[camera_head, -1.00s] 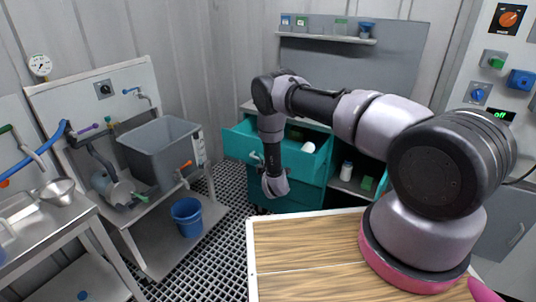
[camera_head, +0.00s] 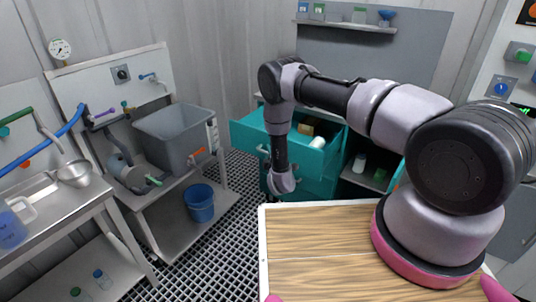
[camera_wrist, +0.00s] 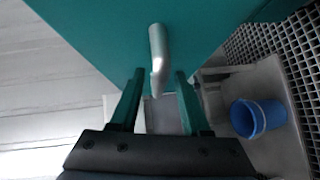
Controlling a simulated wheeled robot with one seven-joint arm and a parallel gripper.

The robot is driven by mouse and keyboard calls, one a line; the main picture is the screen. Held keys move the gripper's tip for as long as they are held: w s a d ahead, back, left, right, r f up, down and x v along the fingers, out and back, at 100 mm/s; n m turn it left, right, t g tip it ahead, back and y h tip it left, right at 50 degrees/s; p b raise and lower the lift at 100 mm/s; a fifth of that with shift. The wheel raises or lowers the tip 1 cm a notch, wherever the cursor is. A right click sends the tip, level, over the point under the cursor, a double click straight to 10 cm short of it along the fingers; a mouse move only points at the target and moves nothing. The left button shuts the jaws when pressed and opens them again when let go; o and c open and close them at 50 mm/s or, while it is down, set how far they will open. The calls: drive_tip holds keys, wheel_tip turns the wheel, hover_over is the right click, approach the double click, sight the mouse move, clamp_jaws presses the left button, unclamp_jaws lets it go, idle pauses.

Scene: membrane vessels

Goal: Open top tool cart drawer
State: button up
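The teal tool cart (camera_head: 312,188) stands at the back centre, with its top drawer (camera_head: 243,134) pulled out. A white cylinder (camera_head: 318,142) and a brown block (camera_head: 306,129) lie inside the drawer. My gripper (camera_head: 281,184) hangs in front of the drawer; its fingers are hard to make out in the head view. In the wrist view my gripper (camera_wrist: 158,102) has its fingers apart. The curved silver handle (camera_wrist: 157,50) on the teal front reaches between them, with gaps on both sides.
A wood-topped surface (camera_head: 310,255) lies in front of me. At left are a grey sink (camera_head: 176,138), metal benches and a blue bucket (camera_head: 198,203), which also shows in the wrist view (camera_wrist: 258,117). A shelf with small items hangs behind the cart. Grating floor lies between.

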drive_tip(key=v, duration=1)
drive_tip(key=shift+s, duration=0.35)
drive_tip(key=shift+r, duration=0.1)
